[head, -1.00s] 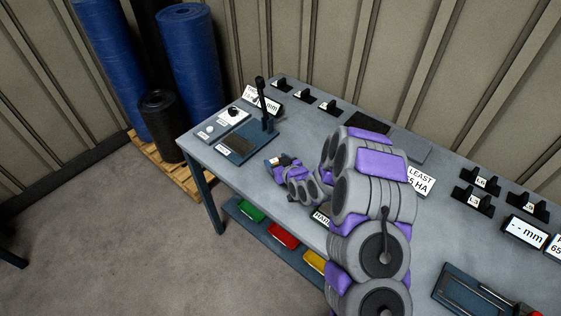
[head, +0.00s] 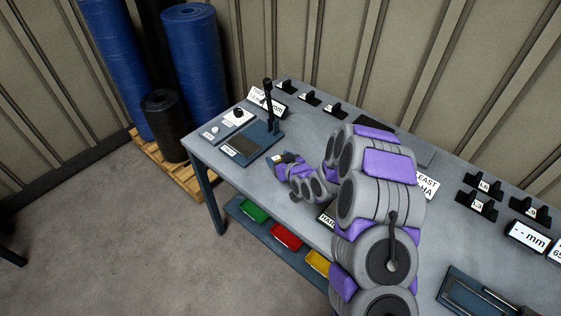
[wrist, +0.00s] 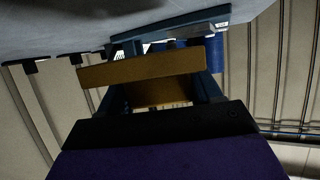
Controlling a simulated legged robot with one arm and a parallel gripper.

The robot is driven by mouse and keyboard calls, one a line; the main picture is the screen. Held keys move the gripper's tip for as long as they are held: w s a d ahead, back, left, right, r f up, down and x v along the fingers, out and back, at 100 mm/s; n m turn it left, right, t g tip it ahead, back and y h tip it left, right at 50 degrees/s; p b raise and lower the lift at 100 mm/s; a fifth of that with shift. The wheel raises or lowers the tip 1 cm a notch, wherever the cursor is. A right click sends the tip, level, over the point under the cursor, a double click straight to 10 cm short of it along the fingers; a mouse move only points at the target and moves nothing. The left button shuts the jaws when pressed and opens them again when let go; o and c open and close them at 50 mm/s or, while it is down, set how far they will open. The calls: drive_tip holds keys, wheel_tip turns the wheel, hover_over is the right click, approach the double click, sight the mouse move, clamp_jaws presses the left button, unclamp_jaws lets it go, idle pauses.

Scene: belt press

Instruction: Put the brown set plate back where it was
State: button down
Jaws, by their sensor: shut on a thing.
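My gripper (head: 281,159) is low over the table, just right of the press with the upright black lever (head: 268,112). It is shut on the brown set plate. In the wrist view the brown set plate (wrist: 140,69) is a flat ochre-brown block lying across, in front of the gripper's dark palm. In the head view my gripper and forearm mostly hide the plate. Small black holders with white labels (head: 310,98) stand along the table's back edge, and more labelled holders (head: 482,203) stand at the right. I cannot tell which one the plate came from.
The grey table (head: 232,180) has bare surface left of my arm. A panel with a knob (head: 237,114) is beside the press. Displays (head: 526,236) and a blue device (head: 478,295) stand at the right. Coloured trays (head: 285,236) are below. My arm hides the table's middle.

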drive_tip(key=shift+d+r, duration=0.1)
drive_tip(key=shift+r, duration=0.4)
drive_tip(key=shift+d+r, duration=0.2)
drive_tip(key=shift+d, duration=0.15)
drive_tip(key=shift+d+r, duration=0.1)
drive_tip(key=shift+d, duration=0.5)
drive_tip(key=shift+w+d+r, duration=0.1)
drive_tip(key=shift+r, duration=0.1)
drive_tip(key=s+d+r+m+t+h, duration=0.1)
drive_tip(key=s+d+r+m+h, duration=0.1)
drive_tip(key=d+r, duration=0.4)
drive_tip(key=s+d+r+m+t+h, duration=0.1)
drive_tip(key=s+d+r+m+h, duration=0.1)
drive_tip(key=d+r+m+h, duration=0.2)
drive_tip(key=d+r, duration=0.3)
drive_tip(key=d, duration=0.2)
drive_tip(key=shift+d+h, duration=0.3)
drive_tip(key=shift+d, duration=0.1)
drive_tip(key=shift+f, duration=0.1)
